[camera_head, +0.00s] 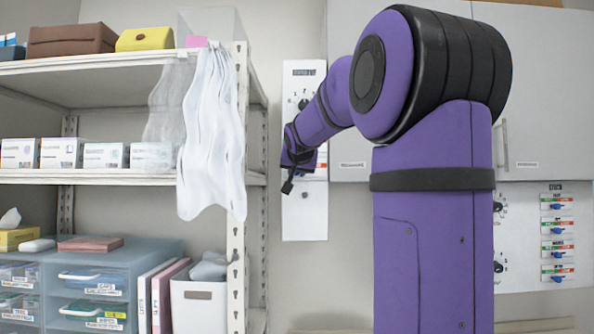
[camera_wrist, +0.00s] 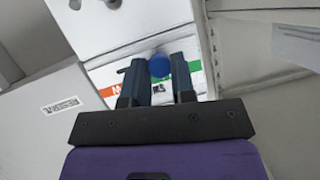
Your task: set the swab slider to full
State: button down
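In the wrist view a round blue slider knob (camera_wrist: 159,65) sits between the fingertips of my gripper (camera_wrist: 160,68). The fingers are parted by about the knob's width, and I cannot tell whether they touch it. The knob is on a white panel (camera_wrist: 112,75) with an orange-red patch on the left and green on the right. A finger covers most of the label, so I cannot read which slider it is. In the head view the stock panel (camera_head: 537,275) at the right has several blue-knobbed sliders, and their labels are too small to read.
A tall shelf rack (camera_head: 238,225) with boxes and a hanging clear sheet (camera_head: 212,130) stands at the left, close to my arm. A narrow dial panel (camera_head: 303,215) is on the wall behind my arm. Grey wall cabinets (camera_head: 540,90) are at the upper right.

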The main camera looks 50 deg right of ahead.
jog(key=c, duration=0.9)
grip_release()
jog(key=shift+w+a, duration=0.25)
jog(key=shift+c, duration=0.2)
jog(key=shift+s, duration=0.1)
jog(key=v, duration=1)
jog(key=shift+s+a, duration=0.2)
jog(key=shift+s, duration=0.05)
jog(key=shift+r, duration=0.1)
jog(key=s+a+f+n+g+y, duration=0.1)
jog(key=s+a+f+n+y, duration=0.2)
jog(key=s+a+f, duration=0.3)
jog(key=s+a+f+n+g+y, duration=0.2)
jog(key=s+a+f, duration=0.4)
jog(key=a+f, duration=0.6)
jog(key=s+a+f+n+g+y, duration=0.1)
jog(key=s+a+f+n+y, duration=0.3)
jog(key=a+f, duration=0.6)
notch_tip(320, 180, down, 2)
jog(key=shift+s+f+n+g, duration=0.1)
jog(key=shift+s+n+g, duration=0.2)
jog(key=shift+s+n, duration=0.65)
